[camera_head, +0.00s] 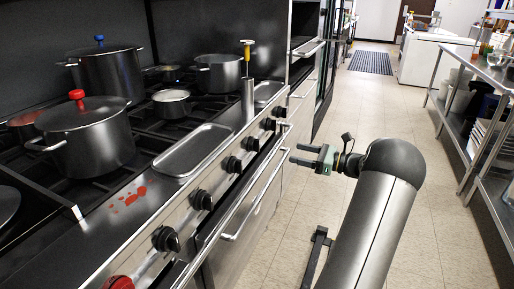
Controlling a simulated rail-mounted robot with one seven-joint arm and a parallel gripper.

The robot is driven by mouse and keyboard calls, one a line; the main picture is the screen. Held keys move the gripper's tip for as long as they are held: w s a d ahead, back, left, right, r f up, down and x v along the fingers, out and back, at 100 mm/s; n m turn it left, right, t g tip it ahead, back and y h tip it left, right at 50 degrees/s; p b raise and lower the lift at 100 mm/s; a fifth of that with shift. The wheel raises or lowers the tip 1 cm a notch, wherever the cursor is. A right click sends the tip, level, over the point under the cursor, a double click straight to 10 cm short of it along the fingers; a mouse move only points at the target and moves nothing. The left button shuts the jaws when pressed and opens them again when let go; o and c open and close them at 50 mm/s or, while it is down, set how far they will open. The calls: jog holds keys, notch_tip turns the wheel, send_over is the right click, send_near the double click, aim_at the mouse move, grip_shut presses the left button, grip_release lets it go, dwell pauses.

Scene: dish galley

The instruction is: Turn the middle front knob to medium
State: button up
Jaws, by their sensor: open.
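A row of several round knobs runs along the front panel of the stove (185,215). A black knob (232,164) sits around the middle of the row. Another black knob (201,199) is nearer to me, and a further black knob (251,144) is beyond it. I cannot tell for sure which one is the middle front knob, and the settings are too small to read. My gripper (299,154) is open and empty, with its fingers pointing left toward the stove. It is in the aisle, to the right of the knobs and apart from them.
A long handle rail (245,212) runs below the knobs. Pots (85,135) and an empty metal tray (192,150) stand on the stove, with red spots beside the tray. Steel shelving (480,150) is at right.

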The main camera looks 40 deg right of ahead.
aim_at(255, 145)
jog(key=b+x, duration=0.2)
jog(key=x, duration=1.2)
jog(key=shift+w, duration=0.35)
jog(key=shift+a, duration=0.15)
jog(key=shift+f, duration=0.1)
jog(key=c, duration=1)
